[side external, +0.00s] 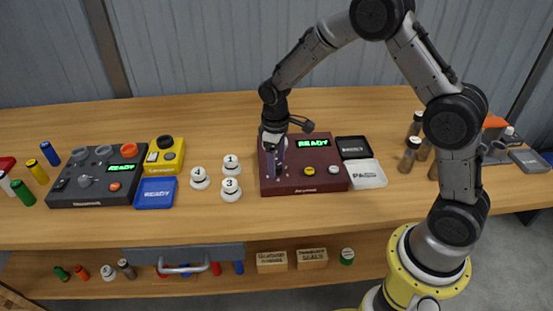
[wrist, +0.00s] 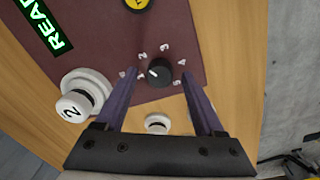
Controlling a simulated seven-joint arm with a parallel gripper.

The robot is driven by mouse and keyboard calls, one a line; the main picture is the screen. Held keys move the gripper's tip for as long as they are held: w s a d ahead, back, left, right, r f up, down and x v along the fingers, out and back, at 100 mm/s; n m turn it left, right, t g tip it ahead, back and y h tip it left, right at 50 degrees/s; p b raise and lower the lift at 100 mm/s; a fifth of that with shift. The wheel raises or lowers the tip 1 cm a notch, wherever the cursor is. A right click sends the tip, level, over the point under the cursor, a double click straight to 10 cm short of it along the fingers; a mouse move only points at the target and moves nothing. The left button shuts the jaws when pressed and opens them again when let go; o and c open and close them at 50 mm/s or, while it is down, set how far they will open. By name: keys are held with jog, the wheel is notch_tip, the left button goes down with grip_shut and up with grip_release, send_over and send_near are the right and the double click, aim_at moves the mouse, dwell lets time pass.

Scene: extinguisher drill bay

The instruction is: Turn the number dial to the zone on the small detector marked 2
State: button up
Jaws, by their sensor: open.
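A maroon panel (side external: 318,178) stands mid-table with a green READY display. Its small black number dial (wrist: 159,72) has a white pointer mark, which lies toward the left in the wrist view. Small white numerals ring the dial; some are partly covered by my fingers. My gripper (wrist: 162,73) is open, with one finger on each side of the dial; contact is not clear. In the side view my gripper (side external: 273,168) hides the dial. A white round detector marked 2 (wrist: 73,105) is at the panel's edge, left of my fingers in the wrist view.
White detectors marked 1 (side external: 231,164), 3 (side external: 230,189) and 4 (side external: 199,178) stand left of the panel. A blue tray (side external: 156,192), yellow box (side external: 164,155) and dark panel (side external: 94,180) are farther left. Black (side external: 352,147) and white trays (side external: 364,174) are at right.

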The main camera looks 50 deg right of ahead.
notch_tip(320, 180, up, 14)
jog(key=shift+a, duration=0.3)
jog(key=shift+s, duration=0.1)
jog(key=s+r+t, duration=0.4)
jog(key=s+r, duration=0.8)
jog(key=r, duration=0.1)
jog(key=s+a+f+m+t, duration=0.1)
jog(key=s+f+m, duration=0.2)
jog(key=s, duration=1.1)
notch_tip(320, 180, down, 3)
jog(key=shift+s+m+y, duration=0.2)
jog(key=shift+m+y, duration=0.1)
jog(key=shift+m, duration=0.1)
jog(key=shift+a, duration=0.1)
